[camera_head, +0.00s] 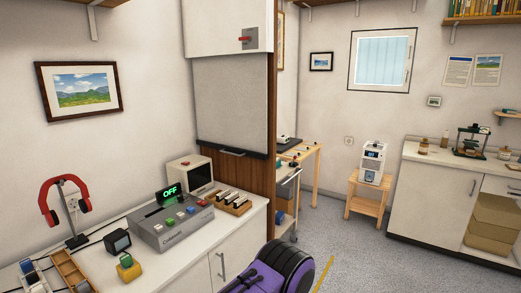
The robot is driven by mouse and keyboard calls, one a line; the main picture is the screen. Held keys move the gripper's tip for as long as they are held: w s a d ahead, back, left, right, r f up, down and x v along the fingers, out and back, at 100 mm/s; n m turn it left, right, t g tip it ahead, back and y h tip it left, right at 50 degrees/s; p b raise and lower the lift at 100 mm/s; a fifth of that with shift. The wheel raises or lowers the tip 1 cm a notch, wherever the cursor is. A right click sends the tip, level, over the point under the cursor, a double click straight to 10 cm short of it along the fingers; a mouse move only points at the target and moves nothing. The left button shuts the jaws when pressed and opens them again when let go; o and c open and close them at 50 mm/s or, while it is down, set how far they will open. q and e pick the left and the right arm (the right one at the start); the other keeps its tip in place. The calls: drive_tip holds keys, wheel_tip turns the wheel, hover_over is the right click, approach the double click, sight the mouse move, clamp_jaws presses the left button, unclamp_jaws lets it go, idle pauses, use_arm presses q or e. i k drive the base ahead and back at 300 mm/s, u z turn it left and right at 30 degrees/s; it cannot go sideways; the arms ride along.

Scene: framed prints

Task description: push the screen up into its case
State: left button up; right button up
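The grey screen (232,100) hangs pulled down in front of the wall, left of a brown wooden panel. Its dark bottom bar (232,151) carries a small handle (231,153) at the middle. The white case (210,27) is above it, with a red-handled switch (246,40) on a grey plate at its right. The screen's top edge meets the underside of the case. Neither of my grippers is in view, and nothing is seen touching the screen.
Below, a white counter (150,273) holds a grey console (172,222) reading OFF, a small monitor (192,175), red headphones (65,205) and a wooden rack (231,201). A purple and black shape at the bottom is unclear. Grey floor (365,250) is open at right.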

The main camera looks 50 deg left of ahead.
sight(230, 91)
drive_tip(key=u, duration=0.2)
drive_tip(key=i, duration=1.2)
drive_tip(key=u, duration=1.25)
drive_tip(key=i, duration=0.9)
drive_tip(key=u, duration=1)
